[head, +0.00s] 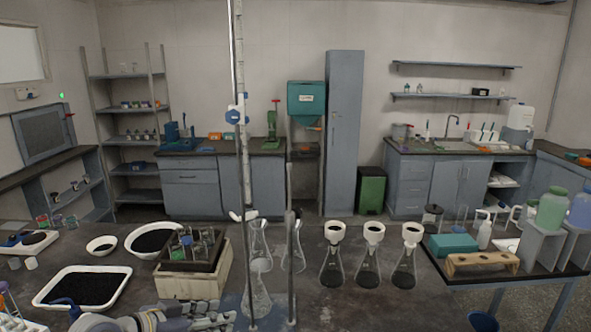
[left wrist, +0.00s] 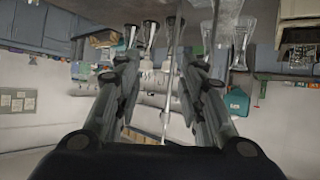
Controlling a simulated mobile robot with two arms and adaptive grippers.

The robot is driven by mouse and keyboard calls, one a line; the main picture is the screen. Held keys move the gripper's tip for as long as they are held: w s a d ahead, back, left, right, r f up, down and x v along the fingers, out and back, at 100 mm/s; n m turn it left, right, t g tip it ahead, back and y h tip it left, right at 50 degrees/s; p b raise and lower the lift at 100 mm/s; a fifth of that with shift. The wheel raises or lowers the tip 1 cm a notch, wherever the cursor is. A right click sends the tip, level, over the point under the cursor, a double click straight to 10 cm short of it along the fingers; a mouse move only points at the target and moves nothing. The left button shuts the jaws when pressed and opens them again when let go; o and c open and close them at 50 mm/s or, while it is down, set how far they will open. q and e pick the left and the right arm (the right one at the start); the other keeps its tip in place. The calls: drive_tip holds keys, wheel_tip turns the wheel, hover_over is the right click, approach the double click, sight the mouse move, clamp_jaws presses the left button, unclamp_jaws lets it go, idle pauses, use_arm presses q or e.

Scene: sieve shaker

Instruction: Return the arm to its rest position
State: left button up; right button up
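My left gripper (head: 212,318) is low in the head view, at the near edge of the dark bench, left of the burette stand's foot. In the left wrist view its two fingers stand apart (left wrist: 163,68), with nothing held between them. That view is upside down, with flasks and the bench along its top. In the head view the wooden crate (head: 190,285) with a dark rack of vials (head: 190,249) stands just behind the gripper. My right gripper is not in view.
A metal stand with a burette (head: 242,150) and clear flasks (head: 257,292) rises right of the gripper. Several flasks with white-topped funnels (head: 371,255) stand further right. A white tray of dark material (head: 82,287) lies left. A side table (head: 545,272) stands at right.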

use_arm(q)
drive_tip(key=s+f+n+g+y, duration=0.2)
drive_tip(key=s+f+g+y, duration=0.1)
drive_tip(key=s+f, duration=1)
drive_tip(key=s+a+f+n+g+y, duration=0.1)
drive_tip(key=s+a+f+n+y, duration=0.15)
drive_tip(key=s, duration=0.65)
drive_tip(key=s+a+f+n+g+y, duration=0.1)
drive_tip(key=s+f+g+y, duration=0.15)
drive_tip(key=s, duration=0.65)
wheel_tip(320, 180, down, 32)
drive_tip(key=s+b, duration=0.2)
drive_tip(key=b, duration=0.2)
drive_tip(key=s+a+f+g+b, duration=0.1)
drive_tip(key=s+a+f+b, duration=0.2)
drive_tip(key=s+f, duration=1.3)
wheel_tip(320, 180, down, 3)
drive_tip(key=shift+r+m+g+b, duration=0.2)
drive_tip(key=shift+m+g+b, duration=0.1)
drive_tip(key=shift+m+g, duration=0.05)
